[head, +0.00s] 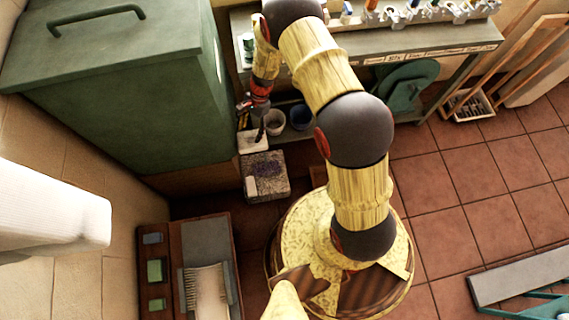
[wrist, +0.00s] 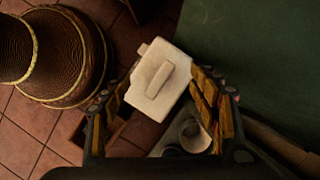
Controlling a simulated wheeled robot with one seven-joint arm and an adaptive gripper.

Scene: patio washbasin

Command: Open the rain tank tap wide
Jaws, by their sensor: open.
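The green rain tank (head: 130,95) stands at the upper left of the head view, with a dark handle on its lid. Its green side (wrist: 265,60) fills the right of the wrist view. I cannot make out the tap in either view. My gripper (head: 259,112) points down beside the tank's right side, and its tips are small in the head view. In the wrist view my gripper (wrist: 163,85) is open, with its fingers apart. A white container with a raised handle (wrist: 152,88) shows between the fingers, seemingly below them. I see nothing held.
A grey bench (head: 430,45) with several small items runs along the back. A speckled block (head: 267,178) is on the floor below the gripper. A blue pot (head: 300,117) is near it. A wooden tray with brushes (head: 170,225) is at lower left.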

